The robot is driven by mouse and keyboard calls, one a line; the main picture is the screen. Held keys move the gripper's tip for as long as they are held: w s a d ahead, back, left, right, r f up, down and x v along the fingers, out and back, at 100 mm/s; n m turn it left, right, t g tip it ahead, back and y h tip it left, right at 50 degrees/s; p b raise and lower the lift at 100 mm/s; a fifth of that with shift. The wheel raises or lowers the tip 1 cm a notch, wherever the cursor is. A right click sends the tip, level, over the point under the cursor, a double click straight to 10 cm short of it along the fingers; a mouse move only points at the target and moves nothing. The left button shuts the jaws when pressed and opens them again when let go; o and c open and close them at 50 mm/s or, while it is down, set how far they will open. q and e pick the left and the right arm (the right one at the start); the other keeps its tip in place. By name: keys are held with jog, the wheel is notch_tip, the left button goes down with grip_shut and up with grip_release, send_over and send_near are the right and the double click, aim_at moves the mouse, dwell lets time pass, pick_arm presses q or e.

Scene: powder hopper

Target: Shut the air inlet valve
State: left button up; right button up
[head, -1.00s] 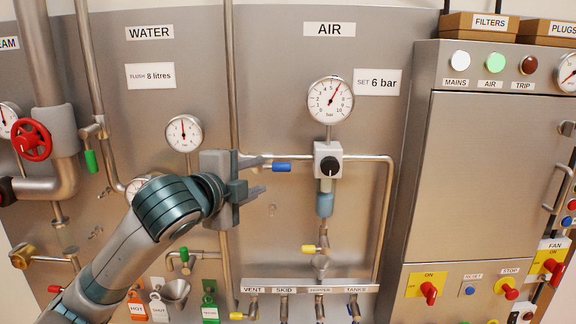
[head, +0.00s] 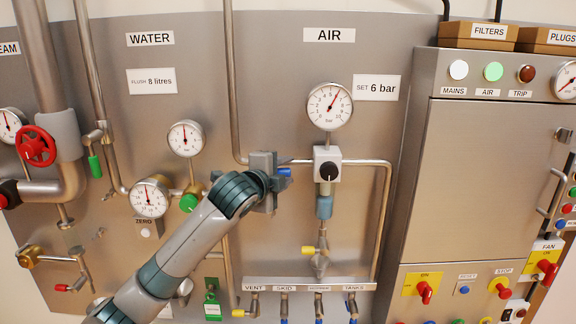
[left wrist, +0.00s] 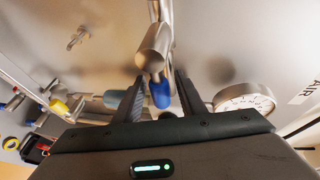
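The air inlet valve has a blue handle (head: 284,172) on the horizontal pipe under the AIR label, left of the black regulator knob. My left gripper (head: 270,182) is in front of this valve and hides most of its body. In the left wrist view the blue handle (left wrist: 160,93) lies between the two fingers of my left gripper (left wrist: 159,85), with a gap on each side. The fingers are open and not closed on it. The valve's pipe (left wrist: 154,45) runs just beyond the fingertips. My right gripper is not in view.
The black regulator knob (head: 328,171) and the air gauge (head: 329,106) are close on the right. A yellow-handled valve (head: 309,250) sits lower down. A green knob (head: 188,203) and a water gauge (head: 185,138) are to the left. The panel above my gripper is clear.

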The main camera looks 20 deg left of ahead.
pick_arm(q)
jog(key=shift+x, duration=0.85)
grip_shut()
